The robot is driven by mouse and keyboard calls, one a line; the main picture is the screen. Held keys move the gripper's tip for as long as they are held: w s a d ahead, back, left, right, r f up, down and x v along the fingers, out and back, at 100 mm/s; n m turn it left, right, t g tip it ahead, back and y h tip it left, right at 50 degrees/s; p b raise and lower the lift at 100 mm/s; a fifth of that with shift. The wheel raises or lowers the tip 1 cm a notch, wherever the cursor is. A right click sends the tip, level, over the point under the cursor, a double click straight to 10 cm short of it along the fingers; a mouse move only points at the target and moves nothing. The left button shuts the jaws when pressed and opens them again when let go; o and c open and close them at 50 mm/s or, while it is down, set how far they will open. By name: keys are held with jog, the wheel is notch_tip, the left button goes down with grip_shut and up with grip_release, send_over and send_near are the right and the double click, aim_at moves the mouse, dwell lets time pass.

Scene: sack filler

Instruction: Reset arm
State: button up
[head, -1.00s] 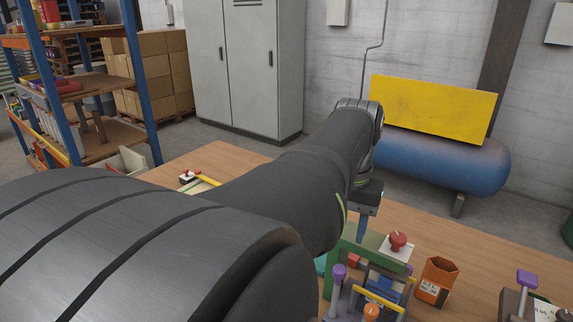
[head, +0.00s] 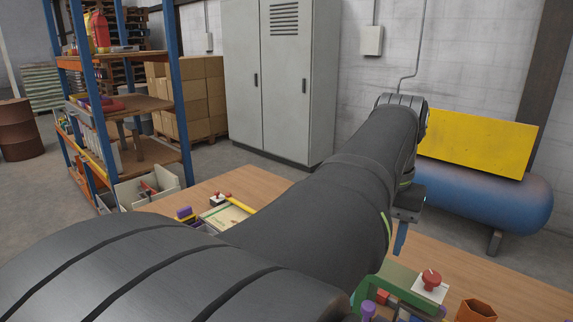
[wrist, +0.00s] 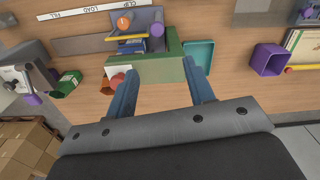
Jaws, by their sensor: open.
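My arm crosses the head view from lower left toward the wooden table (head: 480,268). My gripper (wrist: 160,74) shows in the wrist view with its two blue fingers apart and nothing between them. One blue finger also shows below my wrist in the head view (head: 400,238). Beyond the fingertips in the wrist view is a green frame (wrist: 145,70) with a grey fixture (wrist: 130,28) that has an orange knob and a purple knob. I cannot tell how high the fingertips are above the frame.
A teal tray (wrist: 199,54) and a purple bin (wrist: 268,60) lie right of the frame. A red button on a white plate (head: 431,282) and an orange container (head: 476,311) stand near the frame. A green box (wrist: 68,83) is at the left. Bare tabletop lies between these things.

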notch_tip(320, 180, down, 16)
jog(key=shift+f, duration=0.2)
jog(key=shift+s+d, duration=0.1)
